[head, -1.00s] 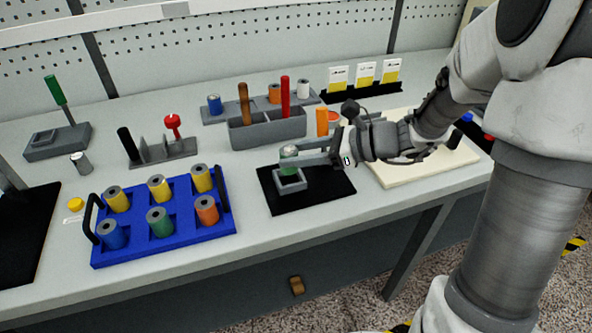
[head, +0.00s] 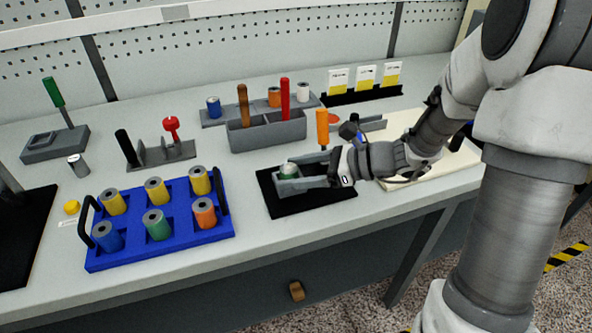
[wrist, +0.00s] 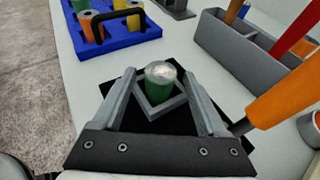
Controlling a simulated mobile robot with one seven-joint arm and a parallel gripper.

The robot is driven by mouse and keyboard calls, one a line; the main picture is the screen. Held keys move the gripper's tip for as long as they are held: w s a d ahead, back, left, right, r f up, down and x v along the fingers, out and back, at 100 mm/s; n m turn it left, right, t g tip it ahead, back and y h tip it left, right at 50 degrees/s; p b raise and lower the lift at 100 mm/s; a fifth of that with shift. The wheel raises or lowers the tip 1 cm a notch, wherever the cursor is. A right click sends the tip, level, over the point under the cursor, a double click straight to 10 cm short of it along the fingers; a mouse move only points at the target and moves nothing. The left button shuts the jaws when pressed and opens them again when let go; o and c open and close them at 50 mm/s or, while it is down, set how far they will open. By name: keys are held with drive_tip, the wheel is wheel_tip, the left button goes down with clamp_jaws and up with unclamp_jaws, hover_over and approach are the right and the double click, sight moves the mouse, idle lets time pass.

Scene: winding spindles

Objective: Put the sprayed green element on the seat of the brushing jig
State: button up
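The green element (wrist: 160,88) stands upright inside the square grey seat of the brushing jig (wrist: 162,109) on a black mat (head: 310,203). Its top is whitish, and in the head view the element (head: 289,169) shows only its upper part. My gripper (wrist: 160,84) is open around it, one finger on each side, with a visible gap between each finger and the element. In the head view my gripper (head: 302,174) reaches in from the right, low over the jig, and its fingers hide part of the seat.
A blue tray (head: 160,253) with several spools stands left of the mat. A grey bin (head: 268,135) with brown and red handles is behind. An orange-handled tool (head: 322,128) stands close behind my gripper. A cream board (head: 445,165) lies to the right.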

drive_tip(key=shift+d+r, duration=0.1)
drive_tip(key=shift+r, duration=0.15)
drive_tip(key=p+v, duration=0.2)
drive_tip(key=v, duration=0.9)
drive_tip(key=shift+d+r+p, duration=0.1)
drive_tip(key=shift+d+p, duration=0.25)
drive_tip(key=shift+d, duration=0.05)
drive_tip(key=shift+s, duration=0.1)
